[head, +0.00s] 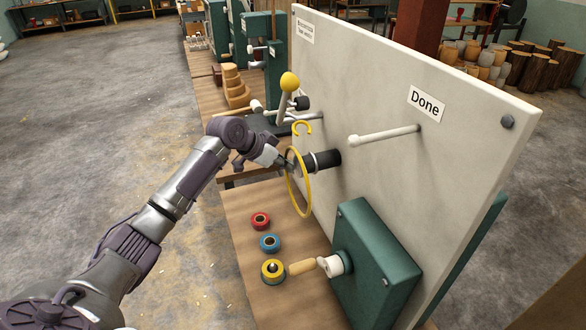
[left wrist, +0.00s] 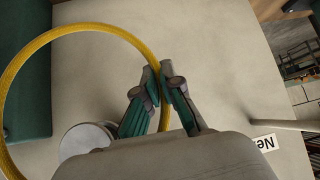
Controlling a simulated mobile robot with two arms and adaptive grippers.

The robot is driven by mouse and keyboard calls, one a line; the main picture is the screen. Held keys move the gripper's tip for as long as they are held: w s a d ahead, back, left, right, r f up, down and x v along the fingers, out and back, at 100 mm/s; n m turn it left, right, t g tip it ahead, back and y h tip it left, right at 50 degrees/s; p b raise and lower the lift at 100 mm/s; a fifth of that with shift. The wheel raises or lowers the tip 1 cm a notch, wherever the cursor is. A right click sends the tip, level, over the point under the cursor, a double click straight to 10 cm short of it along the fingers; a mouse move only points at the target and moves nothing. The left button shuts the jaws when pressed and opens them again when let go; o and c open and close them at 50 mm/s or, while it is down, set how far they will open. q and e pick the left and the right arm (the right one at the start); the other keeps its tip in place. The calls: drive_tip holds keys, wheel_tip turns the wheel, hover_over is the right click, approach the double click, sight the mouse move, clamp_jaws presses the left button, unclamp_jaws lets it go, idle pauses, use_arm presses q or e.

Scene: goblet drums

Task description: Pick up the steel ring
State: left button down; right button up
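A large thin yellow ring (head: 307,200), the only large ring in view, stands upright beside the pale board (head: 455,165). It also shows in the left wrist view (left wrist: 35,45). My left gripper (head: 287,164) is at the ring's edge nearest my arm. In the left wrist view its two fingers (left wrist: 159,80) are close together with the ring's rim between them, so it looks shut on the ring. A dark cylinder (head: 325,160) sticks out of the board and lies within the ring's outline. I cannot tell whether the ring is around it. My right gripper is not in view.
A white peg (head: 385,135) sticks out under the "Done" label (head: 426,104).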

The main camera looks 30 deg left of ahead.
use_arm(q)
drive_tip(key=s+a+b, duration=0.5)
drive_tip(key=s+a, duration=0.3)
drive_tip(key=s, duration=0.6)
drive_tip(key=shift+a, duration=0.15)
drive_tip(key=shift+r, duration=0.1)
drive_tip(key=shift+r+p, duration=0.3)
drive_tip(key=shift+p, duration=0.2)
drive_tip(key=shift+f, duration=0.1)
